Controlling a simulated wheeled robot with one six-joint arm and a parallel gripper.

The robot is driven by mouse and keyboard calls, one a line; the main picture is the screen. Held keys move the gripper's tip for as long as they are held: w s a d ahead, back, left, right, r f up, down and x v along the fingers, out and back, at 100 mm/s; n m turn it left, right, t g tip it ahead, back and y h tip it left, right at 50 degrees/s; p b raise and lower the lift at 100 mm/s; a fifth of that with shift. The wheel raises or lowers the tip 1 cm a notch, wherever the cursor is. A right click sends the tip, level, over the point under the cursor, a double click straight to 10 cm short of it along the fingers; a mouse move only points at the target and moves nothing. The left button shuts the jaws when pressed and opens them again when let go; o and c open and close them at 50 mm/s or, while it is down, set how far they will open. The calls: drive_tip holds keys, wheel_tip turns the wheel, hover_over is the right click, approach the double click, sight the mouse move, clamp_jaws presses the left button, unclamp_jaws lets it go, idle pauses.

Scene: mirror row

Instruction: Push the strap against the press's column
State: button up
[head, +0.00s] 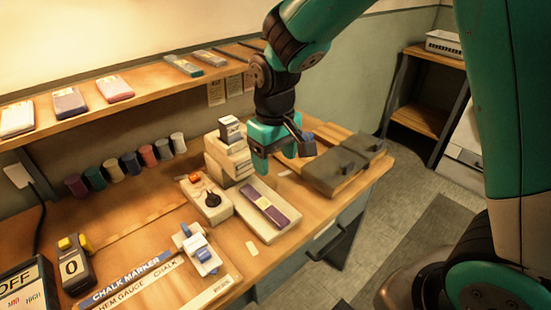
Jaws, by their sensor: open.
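The strap looks to be the purple flat piece with a pale label (264,206). It lies flat on the long cream bed (282,228) of the press. The press's column (232,160) is the stepped cream block behind the bed. The strap's back end is near the column's foot, with what looks like a small gap. My gripper (280,160) hangs open and empty, above and behind the strap, just right of the column. Its near finger overlaps the column's right side in the picture.
A cream block with an orange knob and dark piece (207,200) stands left of the bed. A blue-and-white device (198,250) is in front of it. Dark grey blocks (335,172) lie to the right. Several thread spools (130,163) line the back under a shelf (130,98).

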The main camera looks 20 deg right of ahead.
sight(275, 214)
wheel_tip(275, 214, down, 17)
drive_tip(key=shift+f+p, duration=0.2)
drive_tip(key=shift+p, duration=0.15)
idle(0.4)
drive_tip(key=c, duration=1)
